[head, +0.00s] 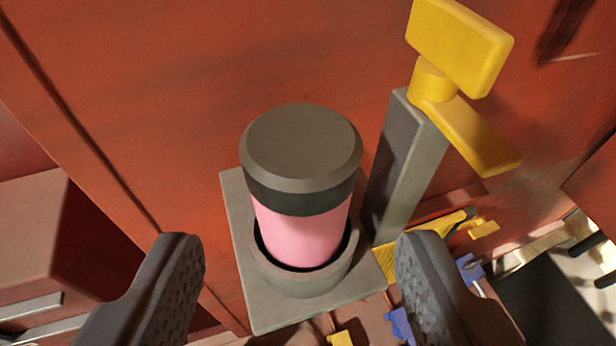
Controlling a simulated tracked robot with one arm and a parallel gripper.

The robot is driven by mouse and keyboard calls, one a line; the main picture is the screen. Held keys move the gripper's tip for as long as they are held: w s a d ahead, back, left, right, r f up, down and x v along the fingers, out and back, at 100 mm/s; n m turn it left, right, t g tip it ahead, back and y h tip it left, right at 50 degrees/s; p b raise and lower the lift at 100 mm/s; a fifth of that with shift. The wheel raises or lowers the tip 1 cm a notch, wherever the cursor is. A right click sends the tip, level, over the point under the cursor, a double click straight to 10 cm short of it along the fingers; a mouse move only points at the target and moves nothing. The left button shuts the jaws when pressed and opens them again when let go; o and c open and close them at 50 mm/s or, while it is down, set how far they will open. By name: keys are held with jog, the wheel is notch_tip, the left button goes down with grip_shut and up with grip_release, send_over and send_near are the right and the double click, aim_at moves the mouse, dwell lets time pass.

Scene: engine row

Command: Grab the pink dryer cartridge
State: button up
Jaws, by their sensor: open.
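The pink dryer cartridge (302,229) stands upright in a grey round socket (303,282) on a grey plate (238,215), in the middle of the head view. It has a pink body and a wide dark grey cap (300,145). Its lower end is hidden inside the socket. My gripper (298,255) is open, with one dark textured finger on each side of the cartridge in the picture. Neither finger appears to touch it. How far the fingertips are from the cartridge in depth is hard to tell.
A grey post (399,165) with a yellow handle-like part (460,45) rises close right of the cartridge. A red wall (190,70) fills the background. A reddish block (45,235) stands at the left. Yellow and blue parts (468,268) lie lower right.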

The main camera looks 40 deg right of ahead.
aim_at(300, 149)
jog(key=p+x, duration=0.2)
jog(key=x, duration=0.8)
jog(key=shift+w+d+f, duration=0.1)
jog(key=shift+w+d, duration=0.05)
jog(key=shift+w, duration=0.1)
jog(key=c, duration=0.8)
